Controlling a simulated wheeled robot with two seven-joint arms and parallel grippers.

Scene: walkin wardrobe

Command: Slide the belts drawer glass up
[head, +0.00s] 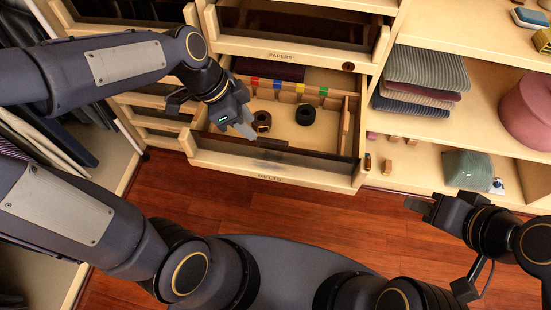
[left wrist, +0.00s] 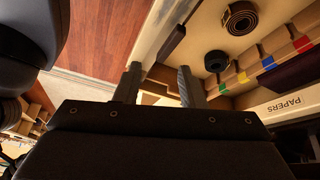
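The belts drawer (head: 268,178), labelled BELTS on its pale wooden front, is pulled out below the papers drawer. A dark glass pane (head: 310,160) stands low just behind that front. Inside lie a brown rolled belt (head: 262,121) and a black rolled belt (head: 305,115); both also show in the left wrist view, brown (left wrist: 240,18) and black (left wrist: 216,61). My left gripper (head: 246,128) is over the left part of the drawer, near the glass. Its two fingers (left wrist: 160,78) are apart with nothing visible between them. My right gripper (head: 418,206) is right of the drawer, its finger gap unclear.
The papers drawer (head: 281,55) sits just above. Colour-tabbed dividers (head: 290,89) line the back of the belts drawer. Bare wooden floor (head: 300,210) lies in front.

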